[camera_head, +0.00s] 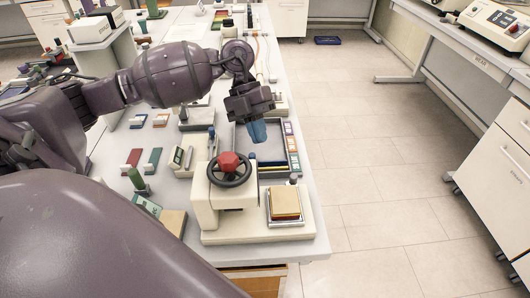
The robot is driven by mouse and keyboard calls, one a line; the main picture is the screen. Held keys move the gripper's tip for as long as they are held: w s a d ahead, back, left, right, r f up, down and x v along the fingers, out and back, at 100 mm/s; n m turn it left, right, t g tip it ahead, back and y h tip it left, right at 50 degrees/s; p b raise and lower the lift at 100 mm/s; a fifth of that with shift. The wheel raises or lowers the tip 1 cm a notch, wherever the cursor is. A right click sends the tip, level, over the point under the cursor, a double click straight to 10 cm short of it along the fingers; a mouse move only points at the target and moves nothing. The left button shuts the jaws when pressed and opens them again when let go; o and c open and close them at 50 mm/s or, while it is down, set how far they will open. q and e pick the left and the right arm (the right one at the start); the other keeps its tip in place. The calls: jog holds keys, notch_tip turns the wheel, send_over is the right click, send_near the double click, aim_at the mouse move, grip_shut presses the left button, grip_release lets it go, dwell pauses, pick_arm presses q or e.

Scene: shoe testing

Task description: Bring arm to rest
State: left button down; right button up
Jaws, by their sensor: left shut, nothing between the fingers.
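My left arm comes in from the left and reaches across the white table (322,240). Its left gripper (258,132) points down with blue fingertips shut and nothing seen between them. It hangs above the grey tray (240,146), behind the press with a black handwheel and red hub (229,162). I cannot tell the exact gap between the fingertips and the tray. My right gripper is not in view.
The press base carries a square plate with a tan block (285,203). Small coloured blocks and instruments lie on the table's left part. Open tiled floor (385,190) lies to the right. A bench with cabinets (505,150) stands at the far right.

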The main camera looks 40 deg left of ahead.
pick_arm(q)
jog(key=shift+v, duration=1.1)
jog(key=shift+a+r, duration=0.25)
jog(key=shift+r, duration=0.05)
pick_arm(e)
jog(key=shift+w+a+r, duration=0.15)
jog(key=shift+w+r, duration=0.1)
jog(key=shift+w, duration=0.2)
